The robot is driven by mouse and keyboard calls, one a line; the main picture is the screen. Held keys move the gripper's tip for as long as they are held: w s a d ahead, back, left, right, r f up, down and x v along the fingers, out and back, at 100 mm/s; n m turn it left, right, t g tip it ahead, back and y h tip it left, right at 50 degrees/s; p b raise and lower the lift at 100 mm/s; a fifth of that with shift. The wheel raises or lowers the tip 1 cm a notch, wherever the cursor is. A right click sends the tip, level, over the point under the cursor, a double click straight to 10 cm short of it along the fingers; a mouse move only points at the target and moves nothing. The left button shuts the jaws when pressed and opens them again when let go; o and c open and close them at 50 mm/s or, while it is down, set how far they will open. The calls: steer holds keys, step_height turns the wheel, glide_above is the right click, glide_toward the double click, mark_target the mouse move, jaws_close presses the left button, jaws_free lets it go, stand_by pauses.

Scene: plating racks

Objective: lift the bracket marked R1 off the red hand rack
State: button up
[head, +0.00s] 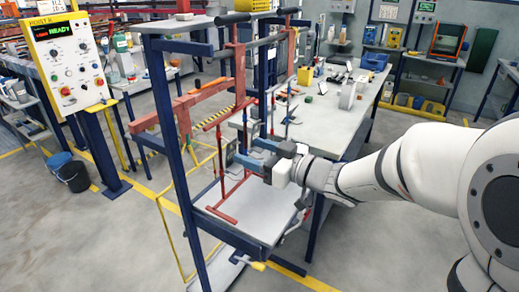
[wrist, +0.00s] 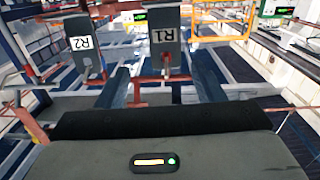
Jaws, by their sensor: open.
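The bracket marked R1 (wrist: 165,34) is a dark grey plate with a white label, upright on the red hand rack (wrist: 150,82) in the wrist view. A like bracket marked R2 (wrist: 83,45) hangs to its left. My gripper (wrist: 163,68) is open, its two fingers spread to either side of the R1 bracket's lower part. I cannot tell whether they touch it. In the head view my gripper (head: 252,152) reaches from the right to the red hand rack (head: 222,214). The labels cannot be read there.
The red rack hangs inside a blue frame (head: 172,140) with red crossbars, above a pale tray (head: 240,222). A workbench (head: 325,125) with tools stands behind. A yellow control panel (head: 68,62) reading READY is at the left.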

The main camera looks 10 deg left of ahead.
mark_target(233, 145)
steer(key=x, duration=0.5)
steer(key=s+p+x, duration=0.1)
steer(key=x, duration=0.2)
steer(key=shift+w+a+r, duration=0.1)
steer(key=shift+a+r, duration=0.05)
steer(key=shift+a, duration=0.05)
steer(key=c, duration=1.1)
steer(key=shift+r, duration=0.1)
